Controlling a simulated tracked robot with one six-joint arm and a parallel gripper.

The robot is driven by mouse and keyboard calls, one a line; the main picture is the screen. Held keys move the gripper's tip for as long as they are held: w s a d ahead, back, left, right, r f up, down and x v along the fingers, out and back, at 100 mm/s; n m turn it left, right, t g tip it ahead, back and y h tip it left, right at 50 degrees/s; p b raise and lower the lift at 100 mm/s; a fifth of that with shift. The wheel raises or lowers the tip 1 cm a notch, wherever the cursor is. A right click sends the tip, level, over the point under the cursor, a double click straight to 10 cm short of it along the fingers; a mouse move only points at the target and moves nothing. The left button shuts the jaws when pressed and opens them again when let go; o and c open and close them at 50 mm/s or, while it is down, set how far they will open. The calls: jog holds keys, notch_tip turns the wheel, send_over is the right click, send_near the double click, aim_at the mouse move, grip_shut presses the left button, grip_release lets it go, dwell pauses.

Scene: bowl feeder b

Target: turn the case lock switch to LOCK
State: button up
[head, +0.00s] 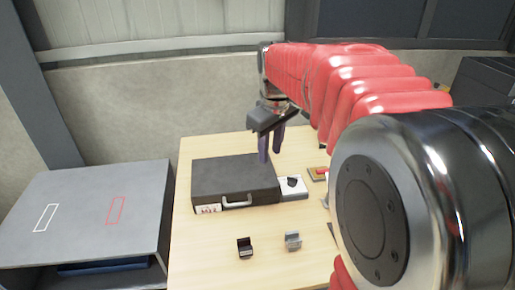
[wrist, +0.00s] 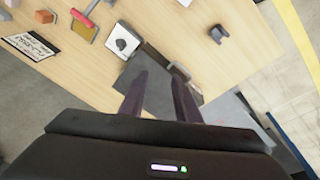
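The black case (head: 232,176) lies shut on the wooden table, its metal handle (head: 236,201) toward the front. The lock switch (head: 291,186), a small white box with a dark round knob, stands beside the case's right end. The switch also shows in the wrist view (wrist: 122,42), where its knob has a pale mark; I cannot read a LOCK label or tell the setting. My gripper (head: 270,156) points down over the case's right end, behind and left of the switch. In the wrist view its two fingers (wrist: 160,76) are apart with nothing held between them.
A red-handled tool (wrist: 82,18) on a tan block lies right of the switch in the head view. A dark holder (head: 245,248) and a grey one (head: 292,241) stand at the table front. A grey open-fronted stand (head: 85,210) is at left.

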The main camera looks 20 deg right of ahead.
jog(key=w+d+f+n+g, duration=0.1)
jog(key=w+d+f, duration=0.2)
jog(key=w+d, duration=0.3)
jog(key=n+g, duration=0.1)
jog(key=n, duration=0.1)
send_over(293, 178)
notch_tip(293, 178, down, 5)
jog(key=shift+f+y, duration=0.1)
jog(key=shift+y, duration=0.2)
jog(key=shift+f, duration=0.1)
notch_tip(293, 178, down, 14)
jog(key=shift+r, duration=0.15)
grip_shut()
jog(key=shift+m, duration=0.3)
